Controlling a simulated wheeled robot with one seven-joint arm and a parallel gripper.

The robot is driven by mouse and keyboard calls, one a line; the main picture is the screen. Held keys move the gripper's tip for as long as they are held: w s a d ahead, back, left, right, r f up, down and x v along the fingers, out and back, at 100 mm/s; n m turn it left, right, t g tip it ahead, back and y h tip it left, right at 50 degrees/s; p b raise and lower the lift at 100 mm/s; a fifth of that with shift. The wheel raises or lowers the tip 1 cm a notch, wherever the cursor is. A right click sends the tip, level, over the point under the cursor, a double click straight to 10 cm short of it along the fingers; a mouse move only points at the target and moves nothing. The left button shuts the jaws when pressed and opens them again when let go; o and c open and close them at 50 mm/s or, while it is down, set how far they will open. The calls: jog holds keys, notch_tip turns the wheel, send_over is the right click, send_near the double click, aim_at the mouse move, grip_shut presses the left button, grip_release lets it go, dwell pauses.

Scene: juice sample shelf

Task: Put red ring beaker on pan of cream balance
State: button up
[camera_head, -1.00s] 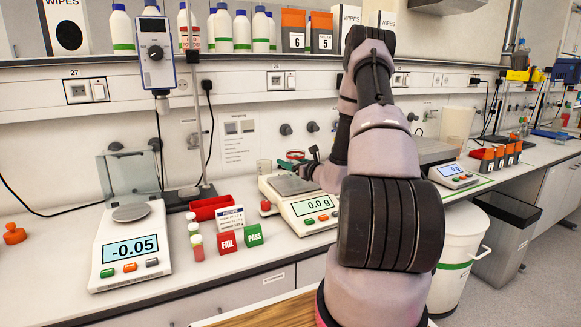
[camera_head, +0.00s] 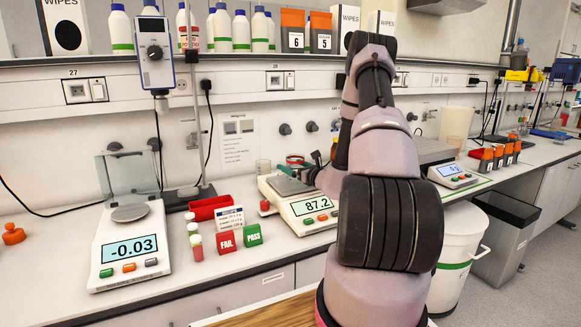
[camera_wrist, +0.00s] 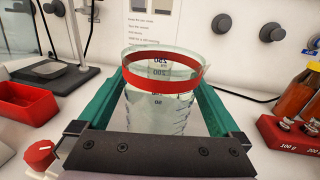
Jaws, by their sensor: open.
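The red ring beaker (camera_wrist: 160,100) is clear glass with a red band near its rim. It stands upright between the two green fingers of my gripper (camera_wrist: 158,86) in the wrist view, with slight gaps visible beside the glass. My gripper is open around it. In the head view the red ring shows at the beaker (camera_head: 295,158), above the pan of the cream balance (camera_head: 298,209); my arm partly hides the area. The balance display reads 87.2. The pan (camera_head: 285,186) is partly visible. The beaker's base is hidden by my gripper in the wrist view.
A white balance (camera_head: 130,250) reading -0.03 stands at left. A red tray (camera_head: 208,207), a red FAIL block (camera_head: 226,242) and a green PASS block (camera_head: 253,235) lie between. Weights in a red holder (camera_wrist: 288,137) are at right.

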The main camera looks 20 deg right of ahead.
jog(key=v, duration=1)
jog(key=shift+s+d, duration=0.1)
jog(key=shift+s, duration=0.25)
jog(key=shift+s, duration=0.1)
